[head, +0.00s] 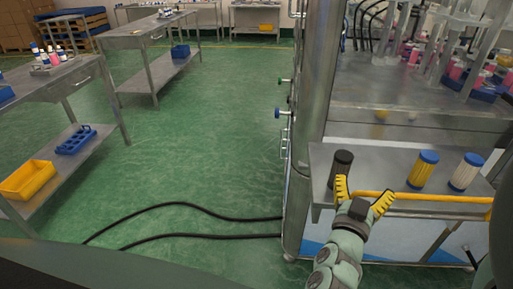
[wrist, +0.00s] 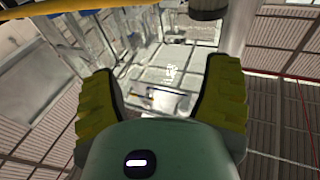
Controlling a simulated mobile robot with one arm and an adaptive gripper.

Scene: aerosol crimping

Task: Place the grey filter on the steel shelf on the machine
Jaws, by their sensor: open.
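The grey filter, a dark cylinder (head: 342,163), stands upright near the left end of the steel shelf (head: 384,163) on the machine. The left finger of my gripper (head: 363,196) overlaps its lower end in the head view, so its base is partly hidden. My gripper is open and empty, with yellow finger pads spread at the shelf's front edge. In the wrist view my gripper (wrist: 160,105) also shows open, with nothing between the fingers. A dark round end, apparently this filter (wrist: 207,8), shows at the top of the wrist view, beyond the fingers.
A yellow filter with blue cap (head: 422,172) and a white filter with blue cap (head: 466,173) stand further right on the shelf. A yellow rail (head: 430,197) runs along its front. Black hoses (head: 190,207) cross the floor. Tables (head: 60,85) stand left.

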